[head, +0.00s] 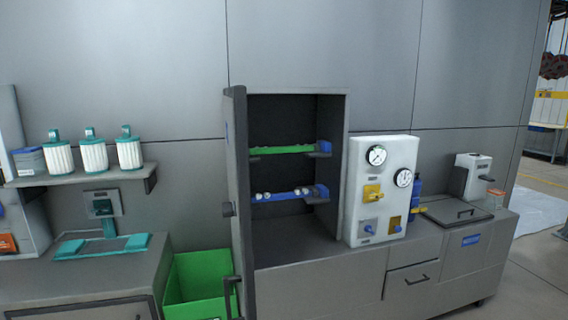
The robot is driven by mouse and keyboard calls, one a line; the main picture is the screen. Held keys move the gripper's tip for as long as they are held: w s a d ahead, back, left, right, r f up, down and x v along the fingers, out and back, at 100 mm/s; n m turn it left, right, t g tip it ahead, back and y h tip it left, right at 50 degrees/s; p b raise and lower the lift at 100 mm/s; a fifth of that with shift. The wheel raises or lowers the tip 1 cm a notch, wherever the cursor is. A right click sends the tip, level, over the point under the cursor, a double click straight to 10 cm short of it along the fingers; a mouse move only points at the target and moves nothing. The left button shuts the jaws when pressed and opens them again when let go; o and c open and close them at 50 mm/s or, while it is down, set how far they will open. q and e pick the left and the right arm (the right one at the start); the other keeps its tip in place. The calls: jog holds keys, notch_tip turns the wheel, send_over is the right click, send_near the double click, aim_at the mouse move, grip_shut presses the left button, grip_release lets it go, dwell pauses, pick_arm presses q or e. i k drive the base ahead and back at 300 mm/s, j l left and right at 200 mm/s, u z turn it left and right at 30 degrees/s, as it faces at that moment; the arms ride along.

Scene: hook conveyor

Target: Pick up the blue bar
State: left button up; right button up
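The blue bar (283,195) lies level inside the open dark cabinet (341,160), on the lower of two levels. Several small white round pieces show along it, and its right end meets a blue-grey bracket at the cabinet's right side. A green bar (282,150) hangs level above it in the same cabinet. Neither of my grippers shows in the head view.
The cabinet door (239,190) stands open toward me on the left. A green bin (195,282) is on the floor beside it. A white gauge panel (372,205) stands right of the cabinet. A shelf (80,179) with white filters is at left.

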aim_at(267, 196)
jog(key=i+l+u, duration=0.5)
jog(key=l+u, duration=0.15)
jog(key=l, duration=0.15)
jog(key=i+l+u, duration=0.4)
jog(key=l, duration=0.15)
jog(key=i+l+u, duration=0.1)
jog(key=l+u, duration=0.35)
jog(key=l, duration=0.15)
jog(key=i+l+u, duration=0.1)
jog(key=l+u, duration=0.3)
jog(key=l, duration=0.25)
jog(key=l+u, duration=0.45)
jog(key=l, duration=0.25)
jog(key=i+l+u, duration=0.1)
jog(key=l+u, duration=0.15)
jog(key=l, duration=0.2)
